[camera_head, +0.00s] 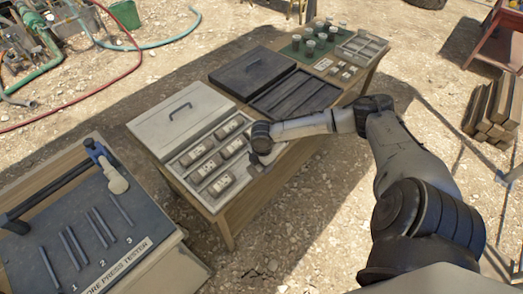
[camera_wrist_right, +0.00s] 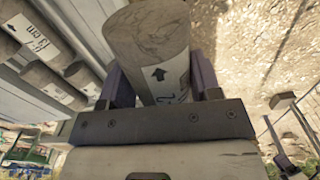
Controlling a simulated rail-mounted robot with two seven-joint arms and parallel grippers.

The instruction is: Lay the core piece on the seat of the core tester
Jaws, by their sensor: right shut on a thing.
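The core piece (camera_wrist_right: 150,40) is a grey-brown cylinder with a white label bearing a black arrow. In the right wrist view it sits between the two fingers of my right gripper (camera_wrist_right: 157,82), which is shut on it. In the head view my right gripper (camera_head: 262,158) is at the right edge of the open core box (camera_head: 160,125); the held piece is mostly hidden there. The core press tester (camera_head: 75,225) stands at lower left, with a dark numbered top, a black bar and a blue lever with a pale grip. I cannot make out its seat clearly. My left gripper is out of view.
Several labelled cores (camera_head: 203,165) lie in the box's compartments, close to my right gripper. A dark open case (camera_head: 290,92) and a green mat (camera_head: 308,48) with small jars stand farther along the table. A gap of gravel separates the table from the tester.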

